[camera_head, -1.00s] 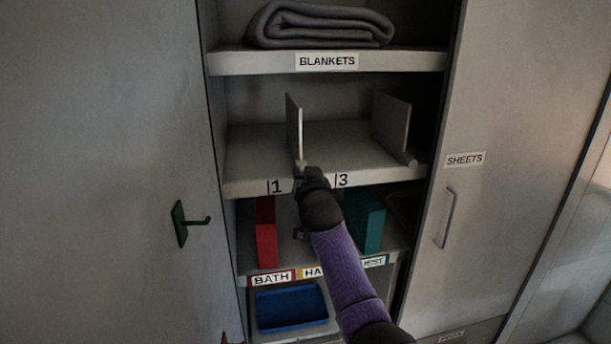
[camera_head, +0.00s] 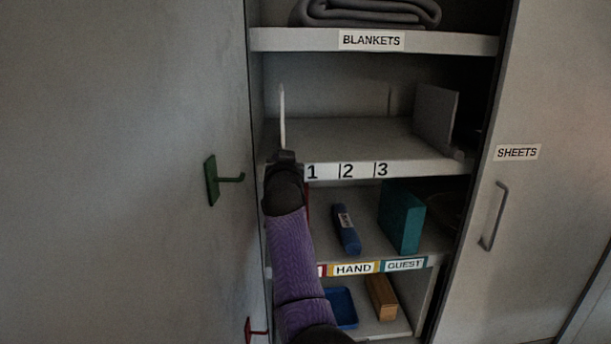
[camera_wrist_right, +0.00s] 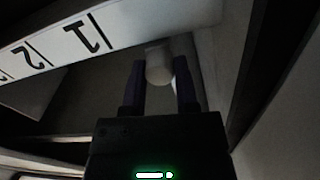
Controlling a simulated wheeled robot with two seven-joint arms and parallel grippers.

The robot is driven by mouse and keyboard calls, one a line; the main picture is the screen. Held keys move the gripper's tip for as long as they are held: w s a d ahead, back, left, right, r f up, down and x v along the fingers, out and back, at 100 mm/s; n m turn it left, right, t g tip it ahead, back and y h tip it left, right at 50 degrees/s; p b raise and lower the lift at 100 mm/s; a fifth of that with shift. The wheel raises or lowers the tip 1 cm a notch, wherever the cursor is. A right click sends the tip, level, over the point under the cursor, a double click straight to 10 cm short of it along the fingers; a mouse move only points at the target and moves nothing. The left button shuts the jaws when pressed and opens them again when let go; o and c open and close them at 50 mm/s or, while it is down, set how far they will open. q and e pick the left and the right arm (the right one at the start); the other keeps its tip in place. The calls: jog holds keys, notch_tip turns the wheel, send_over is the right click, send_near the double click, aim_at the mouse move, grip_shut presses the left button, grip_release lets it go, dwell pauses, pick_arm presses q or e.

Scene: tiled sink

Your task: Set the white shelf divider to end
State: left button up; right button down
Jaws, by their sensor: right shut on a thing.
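The white shelf divider (camera_head: 282,116) stands upright, seen nearly edge-on, at the left end of the middle shelf (camera_head: 350,135), left of the number 1. A gap to the cabinet's left wall seems small; I cannot tell if they touch. My right gripper (camera_head: 284,158) is at the shelf's front edge, at the foot of the divider. In the right wrist view its two fingers (camera_wrist_right: 160,85) are shut on the divider's pale round knob (camera_wrist_right: 158,66). The number strip 1, 2, 3 (camera_head: 347,170) shows right of the gripper. My left gripper is out of view.
A second grey-white divider (camera_head: 436,118) stands at the shelf's right end. The shelf between is bare. Above lies a folded grey blanket (camera_head: 370,12). Below are a blue roll (camera_head: 346,230) and a teal box (camera_head: 401,218). A green hook (camera_head: 222,178) sticks out on the left door.

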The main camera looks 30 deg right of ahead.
jog(key=shift+c, duration=1.8)
grip_release()
jog(key=shift+w, duration=0.1)
jog(key=b+v, duration=0.1)
jog(key=v, duration=0.9)
jog(key=shift+b, duration=0.4)
